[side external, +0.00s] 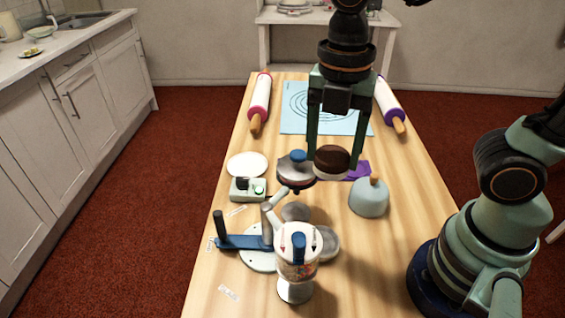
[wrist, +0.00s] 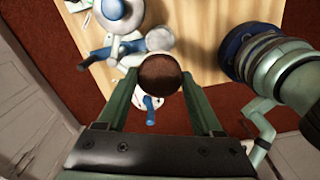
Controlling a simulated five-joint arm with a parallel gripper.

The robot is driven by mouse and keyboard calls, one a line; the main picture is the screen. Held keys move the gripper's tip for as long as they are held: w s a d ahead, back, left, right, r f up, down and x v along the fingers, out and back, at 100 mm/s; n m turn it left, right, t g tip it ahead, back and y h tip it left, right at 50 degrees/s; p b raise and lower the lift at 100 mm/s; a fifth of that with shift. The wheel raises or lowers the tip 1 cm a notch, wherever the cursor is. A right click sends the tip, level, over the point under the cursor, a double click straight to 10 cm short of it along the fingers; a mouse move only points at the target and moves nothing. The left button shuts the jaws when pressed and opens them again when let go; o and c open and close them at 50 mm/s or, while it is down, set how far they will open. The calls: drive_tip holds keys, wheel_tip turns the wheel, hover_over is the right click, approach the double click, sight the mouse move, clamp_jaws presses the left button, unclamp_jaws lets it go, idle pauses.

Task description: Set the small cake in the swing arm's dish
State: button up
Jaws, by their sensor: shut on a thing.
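The small cake (side external: 332,164) has a dark brown top and a pale side. My gripper (side external: 332,150) is shut on it, one finger on each side, and holds it above the table. The cake also shows in the wrist view (wrist: 160,74) between the fingertips. Just left of it in the side view is a raised round dish-like piece (side external: 295,178) with a blue knob and a dark underside. A pale jointed arm (side external: 279,196) leads up toward this piece. Whether the piece is the swing arm's dish, and whether the cake touches it, I cannot tell.
A lidded clear jar (side external: 297,268) stands in front, beside a blue bar with an upright handle (side external: 240,242). Grey discs (side external: 325,243) lie nearby. A grey-green dome (side external: 369,197) stands right, a button box (side external: 248,189) left. Rolling pins flank a blue mat (side external: 300,122) behind.

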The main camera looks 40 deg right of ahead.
wheel_tip(320, 180, down, 19)
drive_tip(key=shift+f, duration=0.2)
idle(0.4)
drive_tip(key=shift+f, duration=0.15)
drive_tip(key=o, duration=1.3)
wheel_tip(320, 180, up, 12)
drive_tip(key=w+d+r+m+t, duration=0.2)
drive_tip(key=d+r+m, duration=0.3)
drive_tip(key=m, duration=0.6)
drive_tip(key=w+d+r+m+t, duration=0.2)
drive_tip(key=d+r+m, duration=0.3)
drive_tip(key=m, duration=0.7)
drive_tip(key=shift+w+d+t, duration=0.2)
drive_tip(key=shift+d+t, duration=0.45)
drive_tip(key=shift+t, duration=0.15)
